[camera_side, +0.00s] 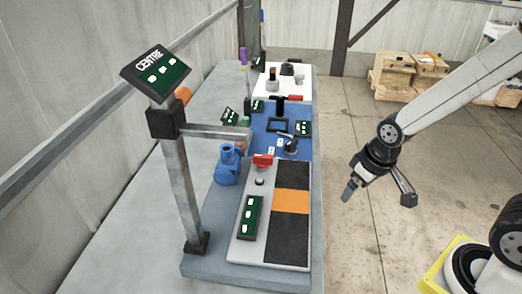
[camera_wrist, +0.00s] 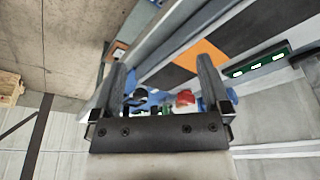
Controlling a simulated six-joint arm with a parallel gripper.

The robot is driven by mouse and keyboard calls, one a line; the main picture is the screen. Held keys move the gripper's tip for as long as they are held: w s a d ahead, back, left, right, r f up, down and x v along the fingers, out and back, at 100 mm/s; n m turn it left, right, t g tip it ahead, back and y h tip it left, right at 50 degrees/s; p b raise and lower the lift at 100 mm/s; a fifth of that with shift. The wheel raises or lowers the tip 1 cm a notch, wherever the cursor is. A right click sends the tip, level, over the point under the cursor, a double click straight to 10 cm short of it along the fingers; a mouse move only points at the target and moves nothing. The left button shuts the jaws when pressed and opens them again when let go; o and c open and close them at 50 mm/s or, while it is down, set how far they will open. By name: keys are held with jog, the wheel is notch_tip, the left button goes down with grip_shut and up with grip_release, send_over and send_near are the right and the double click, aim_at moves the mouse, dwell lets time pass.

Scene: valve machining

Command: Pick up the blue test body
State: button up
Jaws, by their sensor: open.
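The blue test body (camera_side: 228,165) looks like a blue valve body with a round flange on top. It stands upright on the grey bench, left of the board with black and orange panels. My gripper (camera_side: 347,192) hangs in the air to the right of the bench, well apart from the blue body. In the wrist view the two fingers of my gripper (camera_wrist: 162,68) are spread with nothing held between them.
A post with a CENTRE sign (camera_side: 157,70) and a side bar (camera_side: 215,131) rises left of the blue body. A red part (camera_side: 263,160) sits on the board (camera_side: 237,225) beside it. A blue mat (camera_side: 268,145) with several fixtures lies behind.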

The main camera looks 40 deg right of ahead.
jog(key=w+a+r+n+y, duration=0.1)
jog(key=w+a+r+n, duration=0.15)
jog(key=w, duration=0.55)
jog(key=w+a+r+n, duration=0.1)
jog(key=w+n, duration=0.3)
jog(key=w, duration=0.5)
jog(key=n+g+y, duration=0.2)
jog(key=n+y, duration=0.2)
jog(key=n, duration=0.5)
send_near(227, 147)
jog(key=a+f, duration=0.1)
jog(key=a, duration=0.1)
jog(key=shift+s+d+x, duration=0.1)
jog(key=shift+s+x, duration=0.1)
jog(key=shift+x, duration=1.15)
jog(key=shift+s+d+x, duration=0.1)
jog(key=shift+s+x, duration=0.05)
jog(key=shift+x, duration=1.2)
jog(key=shift+s+d+x, duration=0.1)
jog(key=shift+s+x, duration=0.1)
jog(key=shift+x, duration=1.1)
jog(key=shift+f, duration=0.15)
jog(key=shift+h, duration=0.3)
grip_shut()
jog(key=shift+w, duration=0.1)
